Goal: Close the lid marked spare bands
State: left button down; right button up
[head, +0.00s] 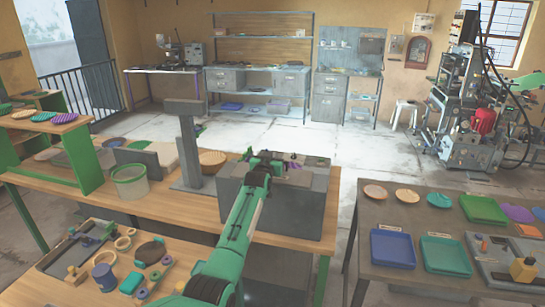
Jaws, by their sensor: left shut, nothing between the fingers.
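I cannot read any "spare bands" marking in the head view, so I cannot tell for sure which lid bears it. A grey box-like block (302,212) stands at the right end of the wooden bench. Small green, purple and brown parts show on its top, too small to make out. My left arm reaches up from the bottom. My left gripper (280,163) is shut and empty over the top of this block, and whether it touches is unclear. The arm hides part of the block's front. My right gripper is out of view.
A grey press-like post (186,145) stands left of the block, near a green-rimmed tub (130,185). A green rack (85,160) is at far left. Rings and pucks lie at front left. A right-hand table (350,222) carries plates and trays.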

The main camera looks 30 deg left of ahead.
pick_arm(q)
jog(key=s+d+r+b, duration=0.1)
jog(key=s+r, duration=0.6)
jog(key=r, duration=0.4)
jog(key=shift+d, duration=0.3)
